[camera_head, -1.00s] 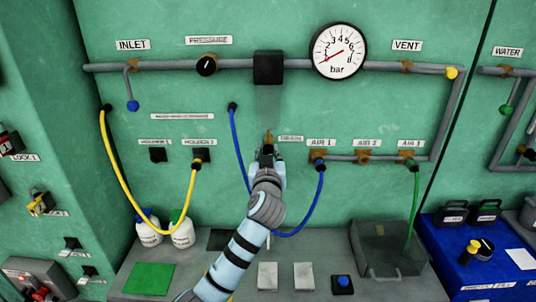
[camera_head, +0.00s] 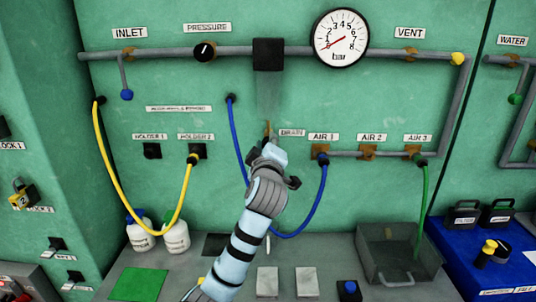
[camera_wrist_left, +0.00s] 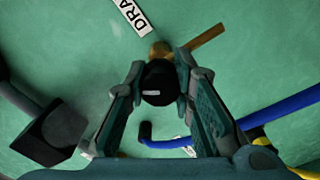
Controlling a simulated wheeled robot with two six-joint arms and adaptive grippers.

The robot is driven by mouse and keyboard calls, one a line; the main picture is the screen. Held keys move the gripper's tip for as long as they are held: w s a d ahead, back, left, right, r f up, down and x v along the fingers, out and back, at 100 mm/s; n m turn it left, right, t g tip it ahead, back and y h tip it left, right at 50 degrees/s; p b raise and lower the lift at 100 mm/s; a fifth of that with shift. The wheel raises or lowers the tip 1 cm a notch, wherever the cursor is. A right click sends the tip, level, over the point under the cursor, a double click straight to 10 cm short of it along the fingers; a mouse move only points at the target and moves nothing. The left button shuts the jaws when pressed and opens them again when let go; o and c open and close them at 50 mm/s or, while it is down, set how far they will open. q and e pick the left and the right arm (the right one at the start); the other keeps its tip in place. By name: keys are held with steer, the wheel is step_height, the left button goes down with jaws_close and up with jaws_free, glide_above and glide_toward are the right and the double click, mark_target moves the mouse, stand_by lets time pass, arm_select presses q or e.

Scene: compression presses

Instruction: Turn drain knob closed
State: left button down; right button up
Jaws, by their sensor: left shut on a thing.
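The black drain knob (camera_wrist_left: 158,88) shows in the left wrist view, in front of a brass fitting (camera_wrist_left: 160,50) on the green wall. A brass bar sticks out from the fitting to the upper right. My left gripper (camera_wrist_left: 160,76) has its two fingers on either side of the knob and is shut on it. In the head view my left gripper (camera_head: 268,150) is at the wall, just left of and below the DRAIN label (camera_head: 292,133), and hides the knob. A little brass (camera_head: 267,128) shows above it. My right gripper is in neither view.
A blue hose (camera_head: 236,150) hangs close to the left of my gripper and loops below it to AIR 1 (camera_head: 322,157). A black block (camera_head: 268,54) sits above on the grey pipe. The grey bench below holds pale blocks (camera_head: 267,281) and a metal tray (camera_head: 398,266).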

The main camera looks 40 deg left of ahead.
arm_select(q)
steer(key=n+b, duration=0.2)
steer(key=n, duration=0.1)
steer(key=n+b, duration=0.2)
steer(key=shift+f, duration=0.25)
steer(key=shift+r+n+b, duration=0.1)
steer(key=shift+n+b, duration=0.65)
steer(key=shift+n, duration=0.15)
steer(key=c, duration=1.4)
jaws_free()
steer(key=shift+o, duration=0.2)
steer(key=shift+r, duration=0.1)
steer(key=shift+s, duration=0.1)
steer(key=v, duration=1.2)
